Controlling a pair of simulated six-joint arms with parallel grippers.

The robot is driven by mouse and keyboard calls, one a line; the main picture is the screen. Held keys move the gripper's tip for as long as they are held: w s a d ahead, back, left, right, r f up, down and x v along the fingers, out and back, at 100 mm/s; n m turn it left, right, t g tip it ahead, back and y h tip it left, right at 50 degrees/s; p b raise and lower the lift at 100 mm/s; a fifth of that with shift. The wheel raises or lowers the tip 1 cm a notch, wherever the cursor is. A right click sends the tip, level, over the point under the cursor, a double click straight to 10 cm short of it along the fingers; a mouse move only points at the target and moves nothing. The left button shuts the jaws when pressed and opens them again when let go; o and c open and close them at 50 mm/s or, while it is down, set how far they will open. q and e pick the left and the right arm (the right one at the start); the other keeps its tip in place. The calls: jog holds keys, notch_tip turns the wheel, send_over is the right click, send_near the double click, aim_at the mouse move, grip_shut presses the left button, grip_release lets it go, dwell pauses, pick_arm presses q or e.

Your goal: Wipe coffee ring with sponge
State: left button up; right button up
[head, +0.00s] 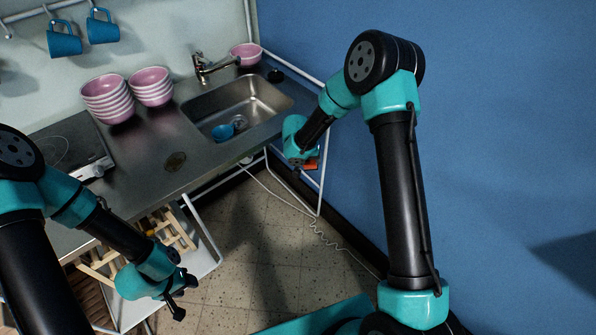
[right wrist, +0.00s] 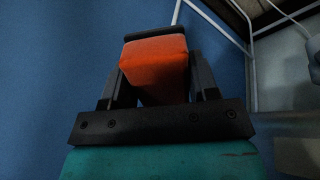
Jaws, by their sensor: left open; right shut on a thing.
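A dark brown coffee ring (head: 175,161) lies on the steel counter (head: 150,180), left of the sink. My right gripper (head: 301,172) is to the right of the counter, beside the blue wall. It is shut on an orange sponge (right wrist: 155,68), which fills the space between the fingers in the right wrist view (right wrist: 152,88). In the head view only a small part of the sponge (head: 311,163) shows behind the gripper. My left gripper (head: 183,300) is open and empty, low in front of the counter.
A sink (head: 240,105) with a blue cup (head: 223,132) in it is set into the counter. Stacked pink bowls (head: 108,98) stand behind the ring. A faucet (head: 205,68) rises behind the sink. White rails (head: 300,190) run below the counter's right end.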

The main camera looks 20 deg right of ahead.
jog(key=s+d+r+m+y, duration=0.2)
jog(key=r+m, duration=0.5)
jog(key=r, duration=0.6)
jog(key=s+d+r+m+g+y, duration=0.1)
jog(key=s+d+r+m, duration=0.3)
jog(key=r, duration=0.9)
jog(key=d+m, duration=0.1)
jog(key=m, duration=0.2)
jog(key=shift+s+r+m+y, duration=0.25)
jog(key=shift+m+y, duration=0.05)
jog(key=shift+y, duration=0.1)
